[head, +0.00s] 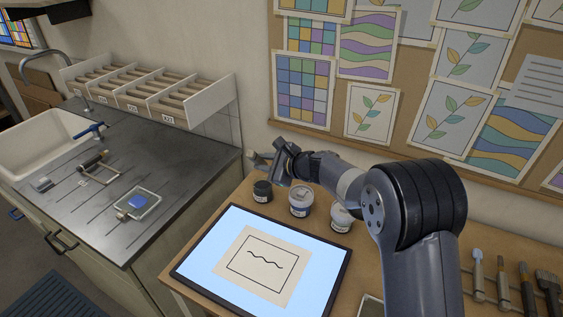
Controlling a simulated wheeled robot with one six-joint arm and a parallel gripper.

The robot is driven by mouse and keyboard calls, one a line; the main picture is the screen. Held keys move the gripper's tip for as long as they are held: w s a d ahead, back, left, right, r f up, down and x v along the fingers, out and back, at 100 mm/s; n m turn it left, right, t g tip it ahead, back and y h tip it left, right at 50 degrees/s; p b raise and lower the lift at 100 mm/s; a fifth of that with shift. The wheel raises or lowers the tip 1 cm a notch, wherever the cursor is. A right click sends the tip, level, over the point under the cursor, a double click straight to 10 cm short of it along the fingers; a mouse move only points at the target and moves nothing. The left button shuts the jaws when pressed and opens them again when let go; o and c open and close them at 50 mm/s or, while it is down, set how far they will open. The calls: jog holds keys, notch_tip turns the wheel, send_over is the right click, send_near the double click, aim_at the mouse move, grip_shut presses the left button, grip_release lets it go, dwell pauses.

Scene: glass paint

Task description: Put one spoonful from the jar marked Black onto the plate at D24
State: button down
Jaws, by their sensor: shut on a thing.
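My gripper (271,160) is above the back edge of the wooden table, over and just behind a small dark jar (262,191). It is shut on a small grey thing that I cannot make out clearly. A jar with a pale label (301,203) and a whitish jar (341,217) stand to the right of the dark one. The jar labels are too small to read. A lit panel (215,243) lies in front of the jars. On it is a beige sheet or plate (262,265) with a square outline and a wavy black line. I cannot read D24 anywhere.
Brushes and tools (514,285) lie at the right. A white slotted rack (150,92) stands behind. A pinboard wall (420,70) bounds the back.

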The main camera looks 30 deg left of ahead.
jog(key=shift+s+a+r+m+t+y, duration=0.15)
jog(key=shift+s+a, duration=0.1)
jog(key=shift+a, duration=0.4)
jog(key=shift+s+a+f+m+t+y, duration=0.15)
jog(key=shift+s+a, duration=0.1)
jog(key=shift+a, duration=0.4)
jog(key=shift+f, duration=0.6)
notch_tip(320, 180, down, 7)
jog(key=w+b, duration=0.2)
jog(key=b, duration=0.3)
jog(key=shift+w, duration=0.3)
jog(key=shift+s+r, duration=0.1)
jog(key=shift+s+r+p, duration=0.45)
jog(key=shift+r, duration=0.95)
jog(key=shift+s+r+p, duration=0.45)
jog(key=shift+r+p, duration=0.05)
jog(key=shift+r, duration=0.9)
jog(key=shift+s+r+p, duration=0.45)
jog(key=shift+r, duration=0.95)
